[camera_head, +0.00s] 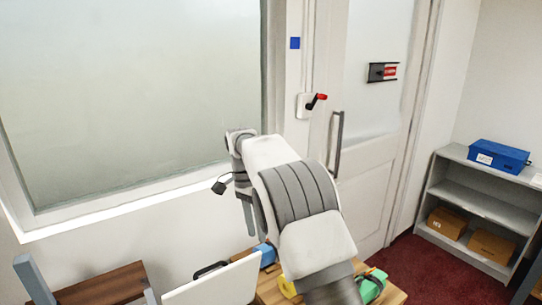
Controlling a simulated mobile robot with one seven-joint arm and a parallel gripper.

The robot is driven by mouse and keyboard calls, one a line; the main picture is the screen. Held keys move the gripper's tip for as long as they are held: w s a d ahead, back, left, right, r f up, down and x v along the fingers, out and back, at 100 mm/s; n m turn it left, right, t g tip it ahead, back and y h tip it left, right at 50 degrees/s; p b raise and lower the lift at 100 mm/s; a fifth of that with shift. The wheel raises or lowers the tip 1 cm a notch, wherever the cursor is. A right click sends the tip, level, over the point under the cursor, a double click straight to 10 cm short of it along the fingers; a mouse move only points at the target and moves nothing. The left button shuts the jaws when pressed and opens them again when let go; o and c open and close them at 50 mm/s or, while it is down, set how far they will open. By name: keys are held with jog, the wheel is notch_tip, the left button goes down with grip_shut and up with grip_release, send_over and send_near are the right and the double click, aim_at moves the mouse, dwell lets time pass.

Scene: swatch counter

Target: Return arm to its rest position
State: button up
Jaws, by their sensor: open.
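My arm (300,205) rises from the bottom of the view and bends over at a grey wrist (240,143) in front of the window. My gripper (249,212) hangs below the wrist, partly hidden behind the arm. It is open, with its fingertips hard to make out and nothing seen in it. A small black part (221,185) sticks out to the left of the wrist.
Below my arm is a wooden table (390,293) with a green item (373,286), a yellow item (287,286) and a blue item (265,254). A white panel (215,285) stands left of them. A door (365,160) and a grey shelf (480,205) are at right.

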jog(key=s+d+r+n+t+y, duration=0.2)
jog(key=s+d+r+n+t, duration=0.2)
jog(key=s+d+r, duration=0.9)
jog(key=s+d+f+n+t, duration=0.1)
jog(key=s+d+n+t, duration=0.1)
jog(key=s, duration=0.6)
jog(key=s+d+f+n+t, duration=0.1)
jog(key=s+d+n, duration=0.3)
jog(key=s, duration=0.5)
jog(key=shift+s+f+t, duration=0.3)
jog(key=shift+t, duration=0.3)
jog(key=shift+a, duration=0.1)
